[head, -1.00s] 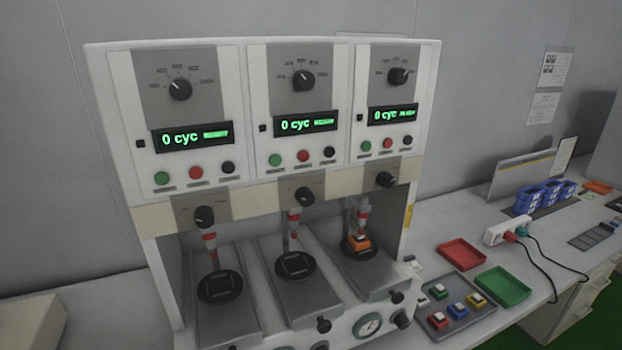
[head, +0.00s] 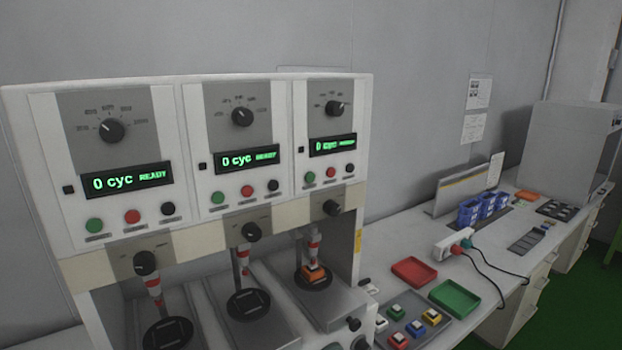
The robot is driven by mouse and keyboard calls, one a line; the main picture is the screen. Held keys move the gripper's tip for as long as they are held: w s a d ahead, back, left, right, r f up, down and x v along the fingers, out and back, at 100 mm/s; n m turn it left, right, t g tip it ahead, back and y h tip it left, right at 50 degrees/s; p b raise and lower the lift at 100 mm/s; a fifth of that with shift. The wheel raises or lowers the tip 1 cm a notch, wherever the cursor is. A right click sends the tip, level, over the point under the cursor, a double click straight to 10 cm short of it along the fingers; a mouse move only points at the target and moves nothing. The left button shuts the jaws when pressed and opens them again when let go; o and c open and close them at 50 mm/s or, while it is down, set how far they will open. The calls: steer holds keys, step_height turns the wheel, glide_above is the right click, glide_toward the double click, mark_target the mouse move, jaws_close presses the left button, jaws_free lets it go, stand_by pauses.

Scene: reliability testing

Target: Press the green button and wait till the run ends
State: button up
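The test machine (head: 170,235) stands on the left with three stations side by side. Each station has a green, a red and a black button. The green buttons are on the left station (head: 94,225), the middle station (head: 218,197) and the right station (head: 310,177). The left display (head: 127,180) reads "0 cyc READY". The middle display (head: 247,159) also reads 0 cyc and looks like READY; the right display (head: 333,145) reads 0 cyc with blurred text. My gripper is not in view.
Right of the machine, the bench holds a grey tray of several coloured switches (head: 414,328), a red tray (head: 414,271), a green tray (head: 466,299) and a power strip (head: 453,243) with cables.

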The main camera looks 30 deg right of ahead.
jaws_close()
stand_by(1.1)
